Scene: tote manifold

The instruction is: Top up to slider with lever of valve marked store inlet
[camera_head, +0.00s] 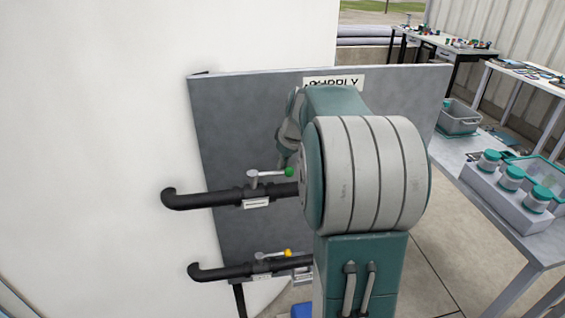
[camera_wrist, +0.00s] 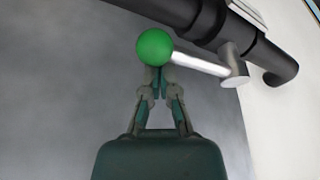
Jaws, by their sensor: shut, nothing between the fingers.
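In the head view a grey panel (camera_head: 230,130) bears two black pipes. The upper pipe (camera_head: 222,199) has a valve with a silver lever (camera_head: 268,173) ending in a green knob (camera_head: 289,172). Its white tag (camera_head: 256,203) is too small to read. The lower pipe (camera_head: 235,271) has a valve with a yellow knob (camera_head: 287,252). In the wrist view my gripper (camera_wrist: 160,76) is shut and empty, its tips just below the green knob (camera_wrist: 154,47); I cannot tell whether they touch. The lever (camera_wrist: 198,64) runs right to the pipe. I see no slider.
My arm hides the panel's middle and part of its "SUPPLY" sign (camera_head: 334,82). A large white rounded surface (camera_head: 100,100) stands left. Right are a bench with teal-lidded jars (camera_head: 512,178), a grey tote (camera_head: 459,118) and more tables. Concrete floor (camera_head: 470,265) shows between.

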